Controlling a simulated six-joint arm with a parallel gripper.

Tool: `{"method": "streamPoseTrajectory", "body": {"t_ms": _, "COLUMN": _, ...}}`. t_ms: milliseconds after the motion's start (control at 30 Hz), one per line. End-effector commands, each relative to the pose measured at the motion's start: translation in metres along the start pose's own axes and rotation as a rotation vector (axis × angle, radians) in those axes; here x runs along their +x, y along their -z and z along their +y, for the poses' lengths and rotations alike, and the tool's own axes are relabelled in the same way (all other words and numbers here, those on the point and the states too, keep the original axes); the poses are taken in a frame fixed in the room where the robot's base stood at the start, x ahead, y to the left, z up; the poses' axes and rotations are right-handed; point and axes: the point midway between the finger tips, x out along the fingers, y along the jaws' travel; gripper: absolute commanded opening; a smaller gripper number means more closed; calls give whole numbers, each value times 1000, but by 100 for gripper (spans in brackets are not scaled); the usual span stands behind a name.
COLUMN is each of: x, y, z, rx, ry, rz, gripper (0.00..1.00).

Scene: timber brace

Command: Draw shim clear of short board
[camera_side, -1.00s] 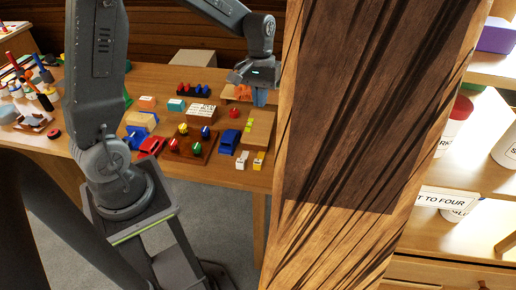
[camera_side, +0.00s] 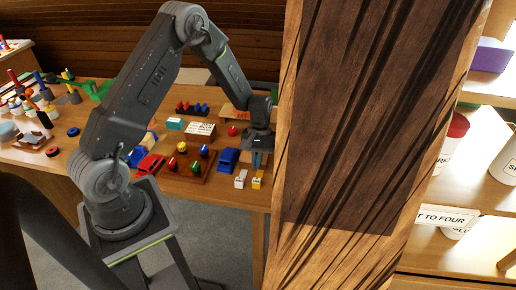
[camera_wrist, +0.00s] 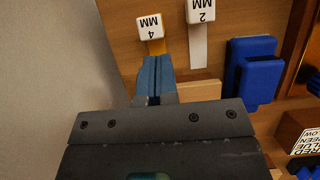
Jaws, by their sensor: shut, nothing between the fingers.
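My gripper (camera_wrist: 152,66) is shut and empty, its blue fingers together. In the wrist view the fingertips are just short of a yellow-orange strip with a white block marked 4 MM (camera_wrist: 151,28). In the side view my gripper (camera_side: 258,160) is low near the table's front edge, behind the yellow piece (camera_side: 258,180). A white strip with a block marked 2 MM (camera_wrist: 199,46) lies beside it. A pale wooden board (camera_wrist: 200,90) shows partly beyond the fingers, perhaps the short board; my gripper covers most of it. Contact with the fingers cannot be told.
A blue block-shaped object (camera_wrist: 252,70) lies to the right in the wrist view. A wooden tray with coloured knobs (camera_side: 190,180), a red car (camera_side: 150,164) and a labelled block (camera_side: 200,130) stand nearby. A large timber post (camera_side: 370,130) blocks the side view's right.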

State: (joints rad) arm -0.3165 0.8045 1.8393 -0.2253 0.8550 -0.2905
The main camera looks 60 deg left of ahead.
Motion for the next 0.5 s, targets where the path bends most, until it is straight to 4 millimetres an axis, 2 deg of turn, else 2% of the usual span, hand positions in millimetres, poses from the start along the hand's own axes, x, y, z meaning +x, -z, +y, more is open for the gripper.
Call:
{"method": "streamPoseTrajectory", "body": {"t_ms": 100, "x": 13, "y": 0, "z": 0, "rx": 2, "ry": 1, "rz": -2, "gripper": 0}}
{"method": "streamPoseTrajectory", "body": {"t_ms": 200, "x": 18, "y": 0, "z": 0, "rx": 2, "ry": 0, "rz": 1, "gripper": 0}}
{"method": "streamPoseTrajectory", "body": {"t_ms": 500, "x": 20, "y": 0, "z": 0, "rx": 2, "ry": 0, "rz": 1, "gripper": 0}}
